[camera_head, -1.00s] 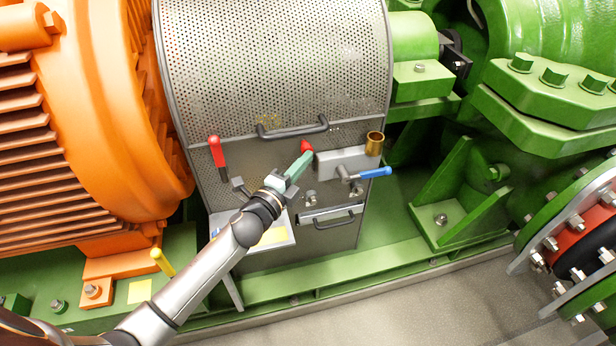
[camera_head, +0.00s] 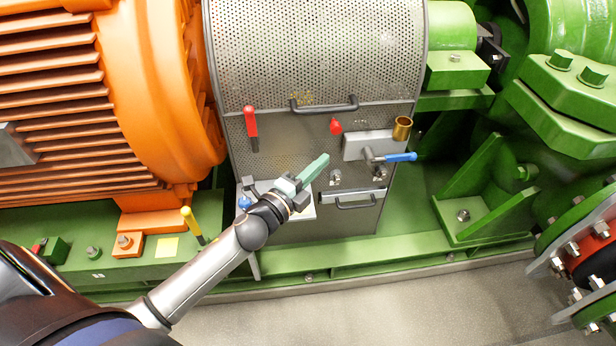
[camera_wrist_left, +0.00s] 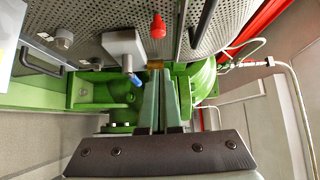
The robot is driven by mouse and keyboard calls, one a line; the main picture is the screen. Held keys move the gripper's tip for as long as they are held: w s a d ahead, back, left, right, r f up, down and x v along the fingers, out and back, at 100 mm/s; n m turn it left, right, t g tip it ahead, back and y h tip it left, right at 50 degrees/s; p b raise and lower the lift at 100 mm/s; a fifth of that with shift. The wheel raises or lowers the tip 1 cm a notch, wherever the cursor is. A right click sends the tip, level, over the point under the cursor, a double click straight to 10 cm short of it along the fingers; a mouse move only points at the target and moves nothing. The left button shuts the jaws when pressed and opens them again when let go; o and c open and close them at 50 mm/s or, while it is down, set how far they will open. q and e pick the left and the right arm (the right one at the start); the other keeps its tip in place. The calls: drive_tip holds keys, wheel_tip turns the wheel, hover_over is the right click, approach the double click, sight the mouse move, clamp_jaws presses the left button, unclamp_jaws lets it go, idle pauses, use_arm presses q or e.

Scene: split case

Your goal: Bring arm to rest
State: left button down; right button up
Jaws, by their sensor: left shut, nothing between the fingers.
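My left arm reaches in from the lower left in the head view. Its gripper (camera_head: 322,162) is shut and empty, its green fingers pointing up and to the right, apart from the red knob. The same fingers show closed together in the left wrist view (camera_wrist_left: 160,82). The grey perforated guard (camera_head: 310,60) with a black handle stands behind it. My right gripper is not in either view.
Near the gripper are a red-handled lever (camera_head: 250,125), a red knob (camera_head: 336,127), a blue-handled valve (camera_head: 400,157), a brass cup (camera_head: 402,128) and a small drawer (camera_head: 350,198). An orange motor (camera_head: 160,90) stands left. Bare floor (camera_head: 400,300) lies in front.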

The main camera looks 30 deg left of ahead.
use_arm(q)
drive_tip(key=shift+s+a, duration=0.15)
drive_tip(key=shift+s, duration=0.9)
drive_tip(key=shift+s+a, duration=0.15)
drive_tip(key=shift+s, duration=0.85)
